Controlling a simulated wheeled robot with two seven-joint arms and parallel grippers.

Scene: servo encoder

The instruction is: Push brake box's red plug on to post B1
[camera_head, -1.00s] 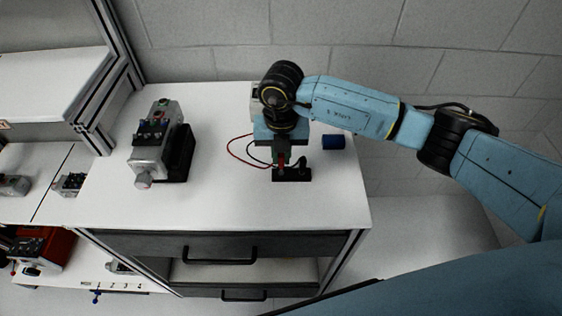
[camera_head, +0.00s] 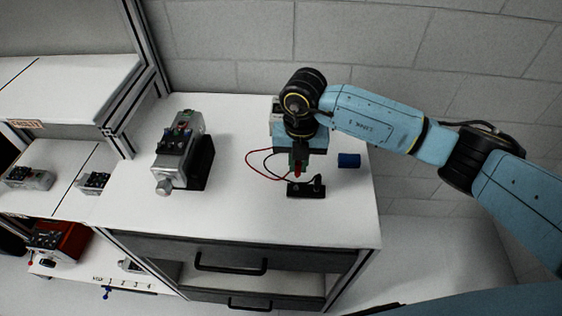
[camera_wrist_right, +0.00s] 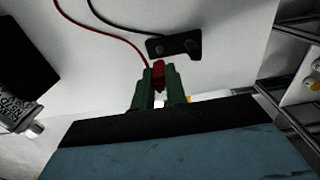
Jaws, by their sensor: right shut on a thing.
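My right gripper (camera_head: 299,167) is shut on the red plug (camera_head: 298,172) and holds it just above a small black block (camera_head: 306,190). In the right wrist view the red plug (camera_wrist_right: 158,76) sits between the green fingers, apart from the black block (camera_wrist_right: 175,46). A red wire runs from the plug; a black wire curves beside it. A grey box (camera_head: 275,112), perhaps the brake box, is mostly hidden behind the gripper. A grey motor-like unit (camera_head: 180,150) with red and dark posts on top stands to the left. I cannot read which post is B1. My left gripper is out of view.
The bench is clear between the motor unit and the wires. A metal frame post (camera_head: 143,50) and raised shelf stand at the left; drawers (camera_head: 230,260) are below.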

